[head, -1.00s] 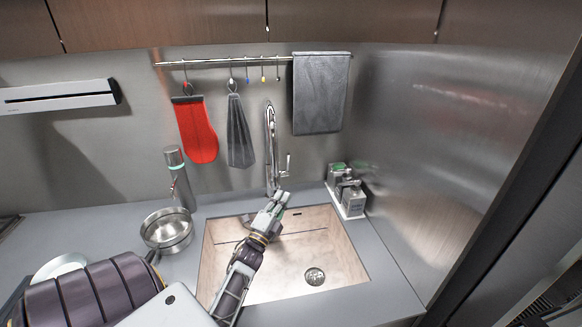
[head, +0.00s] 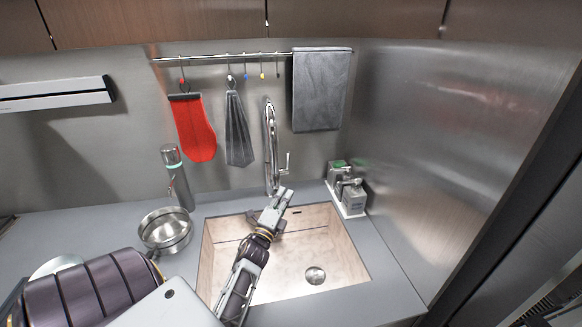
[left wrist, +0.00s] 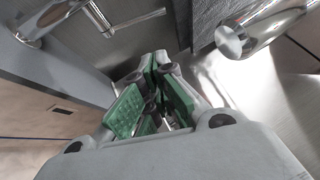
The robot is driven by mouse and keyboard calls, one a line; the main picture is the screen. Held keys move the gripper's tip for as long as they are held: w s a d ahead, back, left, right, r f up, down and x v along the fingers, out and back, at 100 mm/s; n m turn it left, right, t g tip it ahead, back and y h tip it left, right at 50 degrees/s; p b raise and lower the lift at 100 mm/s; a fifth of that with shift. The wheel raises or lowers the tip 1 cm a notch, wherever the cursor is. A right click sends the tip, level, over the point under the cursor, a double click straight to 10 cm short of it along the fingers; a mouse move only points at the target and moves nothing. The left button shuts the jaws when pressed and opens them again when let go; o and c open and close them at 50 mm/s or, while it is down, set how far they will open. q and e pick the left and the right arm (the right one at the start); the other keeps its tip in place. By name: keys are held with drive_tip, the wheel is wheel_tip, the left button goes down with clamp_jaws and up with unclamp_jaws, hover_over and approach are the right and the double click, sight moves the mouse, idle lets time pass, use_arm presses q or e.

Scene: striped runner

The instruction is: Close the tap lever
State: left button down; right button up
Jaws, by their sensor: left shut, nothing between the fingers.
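The chrome tap (head: 270,150) stands at the back edge of the sink, with a tall curved neck. Its lever (head: 286,164) sits on the right side of the tap, its thin handle pointing up. In the left wrist view the lever (left wrist: 128,23) sticks out from the tap body at the upper left, and the spout end (left wrist: 238,38) hangs at the upper right. My left gripper (head: 284,194) is shut and empty, over the back of the sink, just below the lever in the picture. Its green-padded fingers (left wrist: 158,65) point toward the space between lever and spout, apart from both. My right gripper is out of view.
The sink (head: 325,255) is below my left arm. A steel pot (head: 165,229) and a flask (head: 177,180) stand to the left. Soap dispensers (head: 350,192) stand on a tray to the right. A red mitt (head: 194,128) and grey cloths hang from the rail behind.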

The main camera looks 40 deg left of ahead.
sight(287, 162)
use_arm(q)
drive_tip(key=shift+w, duration=0.1)
drive_tip(key=s+a+p+x, duration=0.1)
drive_tip(key=a+x, duration=0.1)
drive_tip(key=x, duration=1)
drive_tip(key=shift+w+a+r, duration=0.35)
drive_tip(key=shift+a, duration=0.1)
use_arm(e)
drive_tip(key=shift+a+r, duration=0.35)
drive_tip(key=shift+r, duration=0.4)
